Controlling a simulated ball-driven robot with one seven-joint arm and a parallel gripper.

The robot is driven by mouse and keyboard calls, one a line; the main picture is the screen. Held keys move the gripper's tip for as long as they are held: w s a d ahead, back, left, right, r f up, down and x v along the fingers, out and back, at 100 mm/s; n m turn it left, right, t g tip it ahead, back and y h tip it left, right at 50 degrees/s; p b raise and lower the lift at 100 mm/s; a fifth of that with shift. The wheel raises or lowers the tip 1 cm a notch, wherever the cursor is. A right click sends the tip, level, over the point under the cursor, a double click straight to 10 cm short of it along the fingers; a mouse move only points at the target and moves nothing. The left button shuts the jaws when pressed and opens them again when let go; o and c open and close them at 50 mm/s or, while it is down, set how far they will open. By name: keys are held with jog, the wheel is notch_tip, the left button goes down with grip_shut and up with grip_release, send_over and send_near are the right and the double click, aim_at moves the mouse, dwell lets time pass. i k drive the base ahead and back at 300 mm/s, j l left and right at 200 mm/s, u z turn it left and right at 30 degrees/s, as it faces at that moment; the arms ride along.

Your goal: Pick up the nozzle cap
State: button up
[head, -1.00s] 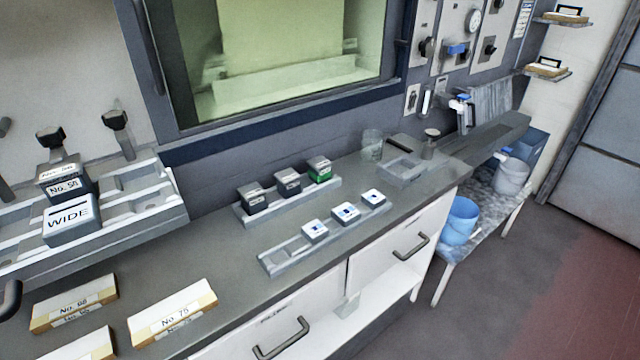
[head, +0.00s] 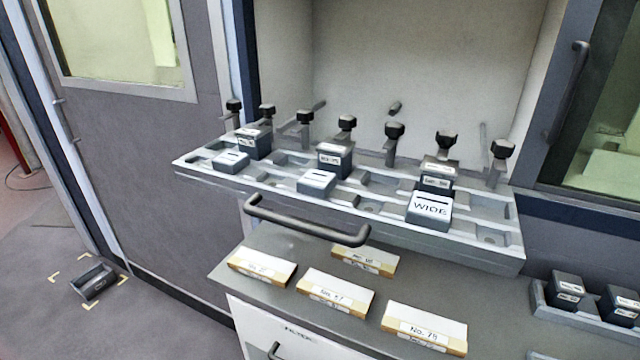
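Small grey labelled caps stand in a pale slotted rack (head: 478,238), which juts out from an open recess. The front right cap (head: 429,212) is marked WIDE. Two other low caps sit in the front row, one in the middle (head: 316,182) and one at left (head: 230,160). Taller dark blocks with labels stand behind them at left (head: 253,143), middle (head: 334,160) and right (head: 436,179). I cannot tell which of these pieces is the nozzle cap. My gripper is not in view.
Black-knobbed posts (head: 395,130) rise along the rack's back. A dark bar handle (head: 300,226) runs across its front. Labelled boxes, including No. 75 (head: 424,328), lie on the counter (head: 240,277) below. A dark tray (head: 93,281) sits on the floor inside yellow corner marks.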

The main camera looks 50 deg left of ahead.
aim_at(314, 183)
jog(key=u, duration=0.25)
jog(key=j+u, duration=0.75)
jog(key=i+j, duration=0.05)
jog(key=j, duration=0.05)
